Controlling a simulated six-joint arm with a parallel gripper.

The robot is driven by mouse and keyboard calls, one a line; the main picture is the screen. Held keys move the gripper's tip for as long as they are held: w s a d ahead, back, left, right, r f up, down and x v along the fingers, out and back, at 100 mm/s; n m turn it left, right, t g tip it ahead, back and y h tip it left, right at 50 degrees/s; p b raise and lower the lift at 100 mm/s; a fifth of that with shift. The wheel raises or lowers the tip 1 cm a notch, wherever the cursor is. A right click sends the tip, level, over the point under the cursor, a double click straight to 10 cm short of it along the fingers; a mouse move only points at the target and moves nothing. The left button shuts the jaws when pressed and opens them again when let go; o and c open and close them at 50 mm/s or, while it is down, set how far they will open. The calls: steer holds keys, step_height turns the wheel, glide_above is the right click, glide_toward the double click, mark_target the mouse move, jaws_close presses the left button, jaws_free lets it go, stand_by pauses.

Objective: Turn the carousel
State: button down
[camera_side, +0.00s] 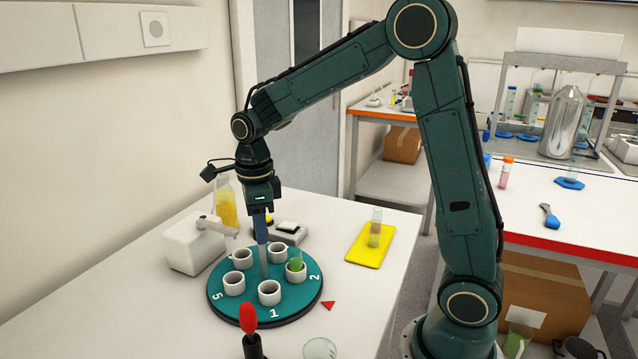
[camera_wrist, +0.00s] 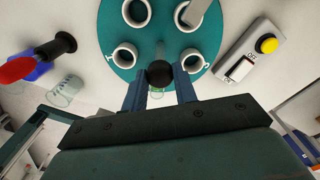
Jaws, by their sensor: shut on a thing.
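The teal round carousel (camera_side: 215,286) stands on the white bench with several white cups around it and numbers on its rim. It also shows in the wrist view (camera_wrist: 160,40). One cup near the number 2 holds a tube with green contents (camera_side: 296,265). A grey post (camera_side: 263,262) rises at the carousel's middle. My gripper (camera_side: 262,228) is above it, pointing down. In the wrist view my gripper (camera_wrist: 160,85) has its fingers on both sides of a round black knob (camera_wrist: 160,73), shut on it. The knob is hidden by the fingers in the side view.
A white dispenser (camera_side: 190,245) reaches its spout over the carousel's back left. A switch box (camera_side: 289,232) stands behind. A red-handled tool (camera_side: 248,318) and a clear glass (camera_side: 320,348) are in front. A red triangle (camera_side: 328,305) and a yellow tray (camera_side: 360,250) lie at the right.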

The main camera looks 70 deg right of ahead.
steer(key=shift+w+r+m, duration=0.1)
steer(key=shift+r+m, duration=0.05)
steer(key=shift+m, duration=2.25)
steer(key=c, duration=1.1)
jaws_free()
step_height(320, 180, up, 14)
steer(key=shift+s, duration=0.2)
